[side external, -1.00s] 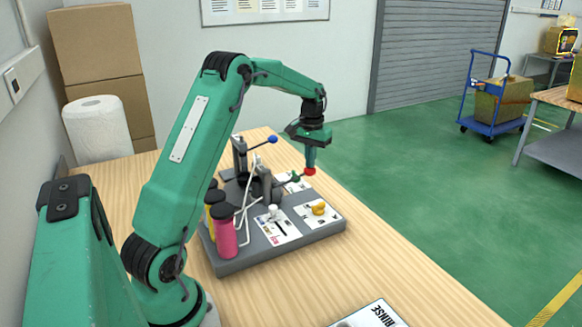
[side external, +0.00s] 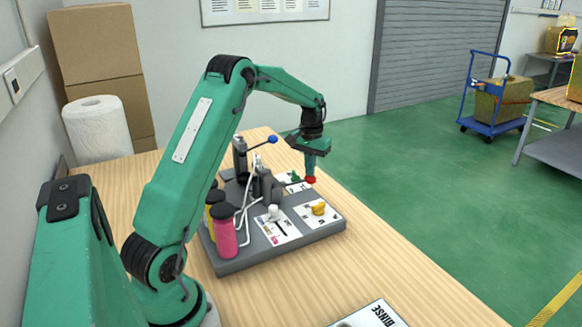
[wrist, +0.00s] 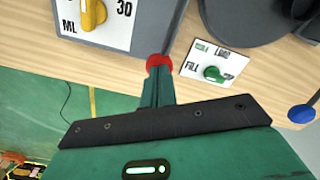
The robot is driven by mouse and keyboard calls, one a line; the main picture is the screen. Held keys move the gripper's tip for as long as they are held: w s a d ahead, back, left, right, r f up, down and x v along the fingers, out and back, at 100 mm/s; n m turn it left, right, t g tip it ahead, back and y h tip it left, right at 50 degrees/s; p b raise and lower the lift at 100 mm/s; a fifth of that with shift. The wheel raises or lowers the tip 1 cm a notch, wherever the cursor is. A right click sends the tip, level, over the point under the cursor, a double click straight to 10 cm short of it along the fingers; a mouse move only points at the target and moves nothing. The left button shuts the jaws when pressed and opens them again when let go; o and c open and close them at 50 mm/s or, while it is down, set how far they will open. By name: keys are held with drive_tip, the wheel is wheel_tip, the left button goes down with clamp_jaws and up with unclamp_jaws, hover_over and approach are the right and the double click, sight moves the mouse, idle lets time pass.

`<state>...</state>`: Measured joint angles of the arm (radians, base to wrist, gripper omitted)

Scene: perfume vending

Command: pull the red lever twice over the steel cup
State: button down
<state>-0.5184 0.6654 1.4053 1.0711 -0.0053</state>
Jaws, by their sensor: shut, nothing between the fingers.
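The red knob (side external: 310,180) of the lever is at the far right edge of the grey machine (side external: 325,232). My gripper (side external: 310,172) points down with its tips right at the top of the knob, apparently touching it. In the wrist view the shut fingertips (wrist: 158,70) meet the red knob (wrist: 159,61) and partly cover it. The fingers hold nothing. The lever's shaft is mostly hidden. I cannot make out the steel cup in either view.
A blue-knobbed lever (side external: 271,140) stands behind the dark central posts. A yellow dial (side external: 318,208) and white knob (side external: 273,212) are on the near panels. A pink bottle (side external: 225,238) stands at left. The front table is clear up to the RINSE card (side external: 375,315).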

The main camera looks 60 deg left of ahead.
drive_tip(key=shift+f, duration=0.95)
drive_tip(key=shift+r, duration=0.15)
wheel_tip(320, 180, up, 9)
idle(1.4)
idle(0.9)
